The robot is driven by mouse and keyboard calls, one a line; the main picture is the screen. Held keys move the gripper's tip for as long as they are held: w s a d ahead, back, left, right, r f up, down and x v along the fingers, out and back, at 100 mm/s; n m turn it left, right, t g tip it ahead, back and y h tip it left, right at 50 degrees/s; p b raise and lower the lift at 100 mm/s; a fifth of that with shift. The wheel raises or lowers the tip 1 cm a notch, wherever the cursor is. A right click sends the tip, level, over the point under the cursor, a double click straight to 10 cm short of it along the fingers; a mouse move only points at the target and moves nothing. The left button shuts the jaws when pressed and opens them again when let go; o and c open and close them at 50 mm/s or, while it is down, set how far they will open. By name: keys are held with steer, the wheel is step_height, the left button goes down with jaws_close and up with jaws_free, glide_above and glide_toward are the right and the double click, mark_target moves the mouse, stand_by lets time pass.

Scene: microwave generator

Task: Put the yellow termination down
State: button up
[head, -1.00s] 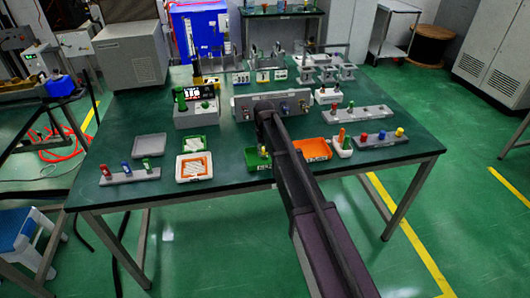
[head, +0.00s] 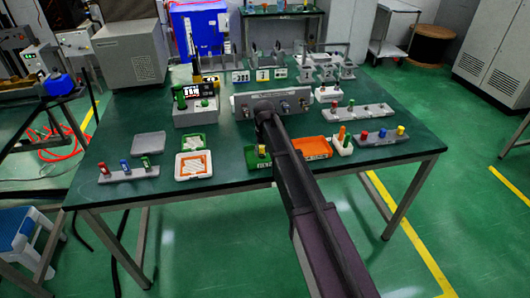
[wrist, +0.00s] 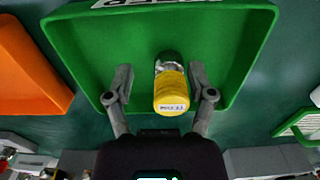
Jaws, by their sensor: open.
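The yellow termination (wrist: 172,88), a yellow body with a silver metal end and a small label, is in the green tray (wrist: 245,50) in the wrist view. My gripper (wrist: 159,80) has its two fingers spread on either side of it, with gaps visible between fingers and termination. In the head view the yellow termination (head: 262,151) shows at the green tray (head: 254,165), just left of my arm. My arm partly hides the tray and my fingertips there. I cannot tell whether the termination's metal end touches the tray floor.
An orange tray (head: 312,147) is just right of the green tray. A white tray with an orange insert (head: 193,165) is to its left. A grey instrument panel (head: 270,103) stands behind. Racks of coloured parts (head: 130,174) sit near the left table edge and at right (head: 378,137).

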steer(key=shift+r, duration=0.2)
step_height(320, 180, up, 13)
steer(key=p, duration=1.3)
steer(key=shift+f, duration=0.1)
stand_by(0.7)
steer(key=s+d+m, duration=0.3)
steer(key=s+d, duration=2)
steer(key=s, duration=0.3)
steer(key=shift+d, duration=0.1)
